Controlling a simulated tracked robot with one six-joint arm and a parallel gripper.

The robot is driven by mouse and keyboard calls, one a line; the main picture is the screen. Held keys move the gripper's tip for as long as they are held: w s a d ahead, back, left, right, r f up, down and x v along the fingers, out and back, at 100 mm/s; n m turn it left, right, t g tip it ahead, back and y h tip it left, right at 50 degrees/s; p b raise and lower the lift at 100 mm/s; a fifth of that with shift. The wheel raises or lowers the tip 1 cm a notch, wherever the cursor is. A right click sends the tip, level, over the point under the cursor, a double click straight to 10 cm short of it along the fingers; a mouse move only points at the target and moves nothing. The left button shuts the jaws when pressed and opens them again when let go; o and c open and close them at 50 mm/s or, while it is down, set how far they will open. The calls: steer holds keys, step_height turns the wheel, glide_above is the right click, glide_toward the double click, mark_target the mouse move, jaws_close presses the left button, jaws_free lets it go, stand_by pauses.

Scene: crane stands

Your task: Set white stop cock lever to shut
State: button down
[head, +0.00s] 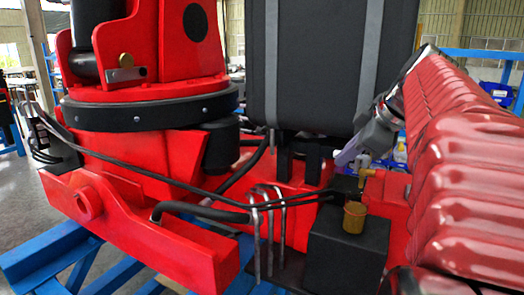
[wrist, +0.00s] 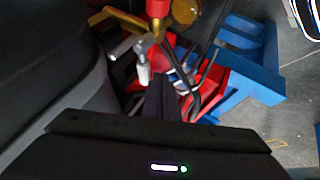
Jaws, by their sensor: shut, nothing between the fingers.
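The stop cock is a small brass valve (head: 366,168) on the red frame, in the head view just below and right of my gripper's tip. In the wrist view, brass valve parts (wrist: 125,19) show at the top, with a small whitish lever (wrist: 143,72) hanging below them. My gripper (wrist: 161,88) shows as narrow dark fingers, closed together and empty. Their tips appear just right of the whitish lever; I cannot tell whether they touch it.
A black box (head: 345,250) with a brass cap (head: 354,218) stands below the valve. Black hoses (head: 240,203) cross the red crane base (head: 150,235). A large dark case (head: 318,70) rises behind. Blue stands (head: 50,255) carry the crane.

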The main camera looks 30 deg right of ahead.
steer(key=s+a+r, duration=0.4)
steer(key=s+r, duration=0.3)
steer(key=s, duration=0.1)
steer(key=shift+s, duration=0.15)
stand_by(0.3)
steer(key=shift+a, duration=0.1)
